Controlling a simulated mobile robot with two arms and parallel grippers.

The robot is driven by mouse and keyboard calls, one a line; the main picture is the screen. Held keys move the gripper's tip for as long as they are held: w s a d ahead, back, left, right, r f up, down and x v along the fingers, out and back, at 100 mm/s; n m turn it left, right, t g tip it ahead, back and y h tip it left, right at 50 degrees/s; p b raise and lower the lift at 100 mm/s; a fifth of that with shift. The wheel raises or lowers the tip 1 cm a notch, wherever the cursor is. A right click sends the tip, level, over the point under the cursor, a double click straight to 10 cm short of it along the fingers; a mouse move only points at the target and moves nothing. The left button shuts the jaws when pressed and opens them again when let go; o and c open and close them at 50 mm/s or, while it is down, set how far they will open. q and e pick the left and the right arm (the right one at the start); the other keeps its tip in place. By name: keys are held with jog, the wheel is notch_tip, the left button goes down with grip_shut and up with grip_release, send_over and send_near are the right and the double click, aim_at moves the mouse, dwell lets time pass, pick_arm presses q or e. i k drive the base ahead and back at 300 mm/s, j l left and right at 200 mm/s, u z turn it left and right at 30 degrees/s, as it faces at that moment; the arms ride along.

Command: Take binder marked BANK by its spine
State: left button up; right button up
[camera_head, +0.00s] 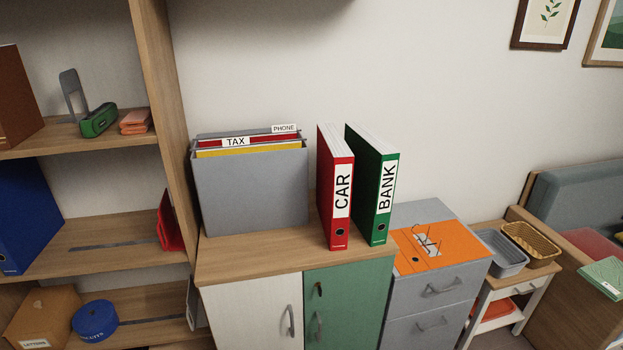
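A green binder marked BANK (378,190) stands upright on the wooden top of a cabinet (262,254). Its spine, with a white label and a dark finger hole near the bottom, faces me. A red binder marked CAR (338,190) stands upright just to its left, with a narrow gap between them at the front. Neither of my grippers shows in the head view.
A grey file box (252,190) with TAX and PHONE folders stands left of the binders. An orange open binder (430,247) lies on the lower grey drawer unit (437,296) to the right. A shelf unit (162,90) stands at the left.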

aim_at(376, 162)
jog(key=i+l+u, duration=0.1)
jog(key=l+u, duration=0.25)
jog(key=l, duration=0.25)
jog(key=i+l+u, duration=0.1)
jog(key=l+u, duration=0.25)
jog(key=l, duration=0.2)
jog(key=l+u, duration=0.4)
jog(key=l, duration=0.2)
jog(key=k, duration=0.05)
